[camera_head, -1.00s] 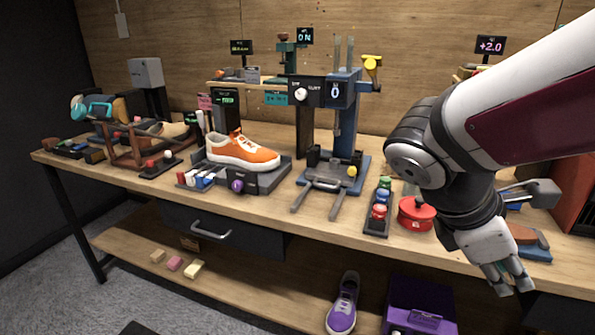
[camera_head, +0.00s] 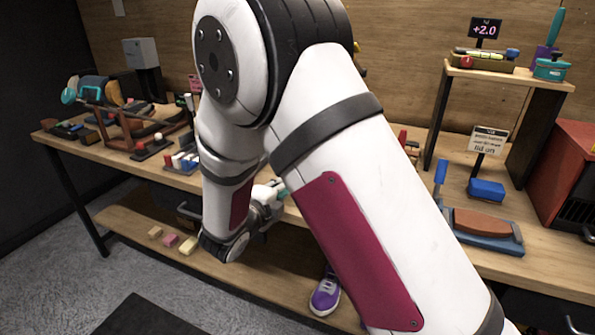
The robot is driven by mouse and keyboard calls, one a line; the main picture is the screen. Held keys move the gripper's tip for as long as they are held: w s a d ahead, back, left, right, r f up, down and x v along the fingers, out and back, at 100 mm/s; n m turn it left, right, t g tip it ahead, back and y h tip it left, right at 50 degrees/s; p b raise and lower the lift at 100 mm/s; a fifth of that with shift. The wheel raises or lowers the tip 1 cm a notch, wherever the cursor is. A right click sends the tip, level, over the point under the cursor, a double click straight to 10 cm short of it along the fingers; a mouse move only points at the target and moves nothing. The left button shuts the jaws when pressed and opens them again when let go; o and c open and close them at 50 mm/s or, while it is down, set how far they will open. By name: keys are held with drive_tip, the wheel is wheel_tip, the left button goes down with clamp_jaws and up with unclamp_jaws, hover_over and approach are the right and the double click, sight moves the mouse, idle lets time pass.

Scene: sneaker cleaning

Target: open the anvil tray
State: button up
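No anvil tray can be made out now. My arm covers the middle of the bench, where a blue press with a handled tray at its foot stood in the earlier view. My gripper (camera_head: 274,192) is low beside the bench's front edge, pointing up and right behind my forearm. Its fingers are mostly hidden, so I cannot tell whether they are open or shut, or touching anything.
The wooden bench (camera_head: 540,268) has a red cabinet (camera_head: 567,175) at right, a raised shelf (camera_head: 508,79) and a blue holder with a brown brush (camera_head: 484,226). A drawer handle (camera_head: 187,213) shows at the front. A purple sneaker (camera_head: 325,296) lies on the lower shelf.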

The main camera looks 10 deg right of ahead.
drive_tip(key=b+x, duration=0.1)
drive_tip(key=x, duration=1.2)
drive_tip(key=shift+w+d+b, duration=0.2)
drive_tip(key=shift+w+b, duration=0.15)
drive_tip(key=shift+b, duration=0.05)
clamp_jaws()
drive_tip(key=shift+s, duration=0.1)
